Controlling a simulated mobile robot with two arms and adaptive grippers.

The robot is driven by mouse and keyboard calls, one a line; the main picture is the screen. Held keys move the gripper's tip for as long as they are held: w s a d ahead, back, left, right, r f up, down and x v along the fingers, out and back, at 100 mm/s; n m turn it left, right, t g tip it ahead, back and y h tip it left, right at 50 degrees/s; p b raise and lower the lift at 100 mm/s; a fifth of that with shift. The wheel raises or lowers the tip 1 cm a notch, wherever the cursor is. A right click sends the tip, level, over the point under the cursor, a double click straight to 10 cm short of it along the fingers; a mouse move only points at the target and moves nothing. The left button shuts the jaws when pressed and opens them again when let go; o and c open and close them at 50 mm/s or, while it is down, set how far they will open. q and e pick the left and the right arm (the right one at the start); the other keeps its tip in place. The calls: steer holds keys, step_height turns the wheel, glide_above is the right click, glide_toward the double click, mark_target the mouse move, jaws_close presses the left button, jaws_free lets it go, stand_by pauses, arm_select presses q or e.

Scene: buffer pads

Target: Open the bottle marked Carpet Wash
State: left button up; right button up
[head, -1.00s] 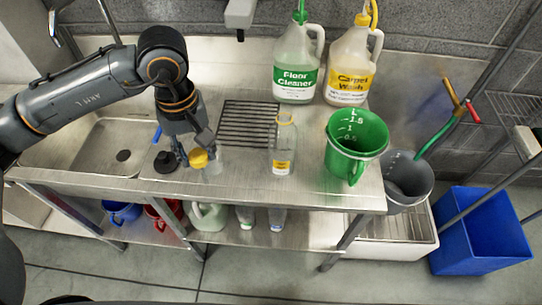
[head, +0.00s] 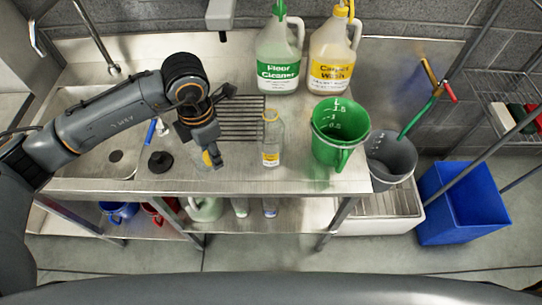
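The large jug labelled Carpet Wash (head: 331,75), with a yellow label and yellow top, stands at the back of the steel counter. A small clear bottle with a yellow label (head: 271,148) stands upright mid-counter; its label text is too small to read. My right gripper is not in view.
A Floor Cleaner jug (head: 278,72) stands beside the large jug. A green measuring pitcher (head: 335,135) is right of the small bottle. A black round object (head: 160,162) lies left of my gripper. A grey bucket (head: 390,160) and blue bin (head: 460,205) stand right.

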arm_select(q)
steer(key=n, duration=0.3)
steer(key=d+n+p, duration=0.1)
steer(key=shift+f, duration=0.3)
steer(key=n, duration=0.2)
steer(key=shift+s+d+f+n+p, duration=0.15)
steer(key=shift+d+f+n+p, duration=0.05)
steer(key=shift+d+n+p, duration=0.1)
steer(key=d+n+p, duration=0.1)
steer(key=n, duration=0.3)
steer(key=n+b, duration=0.8)
steer(key=n, duration=1)
glide_toward(242, 160)
steer(key=shift+s+d+f, duration=0.2)
steer(key=shift+s+f, duration=0.75)
steer(key=shift+f, duration=0.05)
steer(key=shift+w+a+f+b, duration=0.1)
steer(key=shift+w+f+b, duration=0.3)
steer(key=shift+w+b, duration=0.25)
steer(key=f+b, duration=0.4)
steer(key=shift+w+a, duration=0.1)
steer(key=shift+w, duration=0.25)
